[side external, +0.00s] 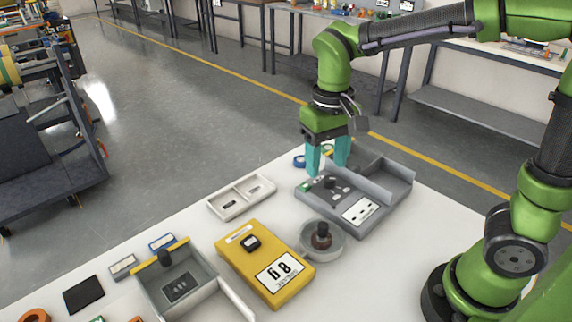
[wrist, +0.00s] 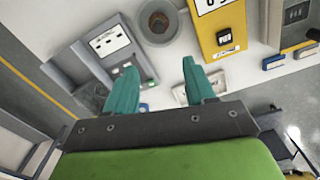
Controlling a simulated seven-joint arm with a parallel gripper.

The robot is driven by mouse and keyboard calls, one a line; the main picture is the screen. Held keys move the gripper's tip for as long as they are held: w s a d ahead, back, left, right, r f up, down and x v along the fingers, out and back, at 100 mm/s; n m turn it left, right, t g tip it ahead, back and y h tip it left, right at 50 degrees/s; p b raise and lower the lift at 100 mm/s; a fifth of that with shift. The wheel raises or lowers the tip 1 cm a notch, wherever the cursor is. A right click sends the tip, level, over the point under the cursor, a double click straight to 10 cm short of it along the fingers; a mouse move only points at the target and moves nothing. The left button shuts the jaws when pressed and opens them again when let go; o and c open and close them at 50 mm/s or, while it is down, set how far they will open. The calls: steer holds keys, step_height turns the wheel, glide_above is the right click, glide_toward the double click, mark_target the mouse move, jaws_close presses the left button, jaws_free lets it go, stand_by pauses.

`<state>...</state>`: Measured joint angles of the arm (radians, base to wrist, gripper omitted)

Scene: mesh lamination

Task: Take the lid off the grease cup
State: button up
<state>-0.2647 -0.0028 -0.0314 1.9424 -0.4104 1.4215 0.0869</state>
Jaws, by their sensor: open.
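A round grey cup (side external: 322,252), which I take to be the grease cup, stands on the white table right of the yellow box. A dark brown knob (side external: 321,236) rises from its middle; whether this belongs to a lid I cannot tell for sure. In the wrist view the cup (wrist: 144,32) is at the top, its brown knob (wrist: 159,21) inside the rim. My gripper (side external: 328,165) is open and empty, its teal fingers pointing down by the far left corner of the grey tray unit, apart from the cup. The wrist view shows both fingers (wrist: 159,70) spread.
The grey tray unit (side external: 378,207) with raised walls stands right behind the cup. The yellow box (side external: 237,265) is to its left, and a white divided tray (side external: 222,209) behind that. A grey bin (side external: 214,298) is at front left. The table right of the cup is clear.

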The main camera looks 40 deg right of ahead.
glide_above(323, 224)
steer(key=f, duration=1.1)
steer(key=shift+w+f, duration=0.1)
steer(key=shift+w, duration=0.15)
steer(key=f, duration=0.5)
steer(key=shift+s+f, duration=0.1)
steer(key=shift+s, duration=0.2)
jaws_close()
